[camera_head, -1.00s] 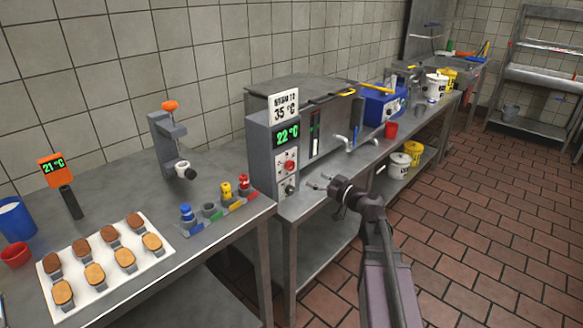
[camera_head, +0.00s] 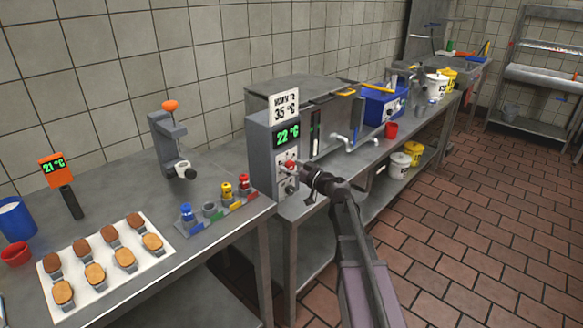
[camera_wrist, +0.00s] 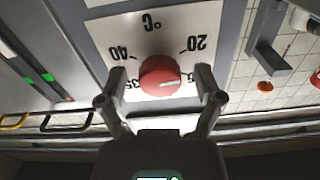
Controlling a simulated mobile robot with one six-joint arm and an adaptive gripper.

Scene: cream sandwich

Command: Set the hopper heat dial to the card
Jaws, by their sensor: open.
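The red heat dial (camera_head: 289,165) sits on the grey control box (camera_head: 259,150). In the wrist view the dial (camera_wrist: 160,76) is upside down on a white scale plate (camera_wrist: 115,40) with 20, 40 and 35 readable; a label at right is partly hidden. Its pale pointer line points right and slightly down in that view. The white card (camera_head: 283,106) on top of the box reads 35 °C, its top line blurred. The green display (camera_head: 287,134) reads 22 °C. My gripper (camera_wrist: 161,82) is open, one finger on each side of the dial; contact is not clear.
A dark knob (camera_head: 291,187) sits below the dial.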

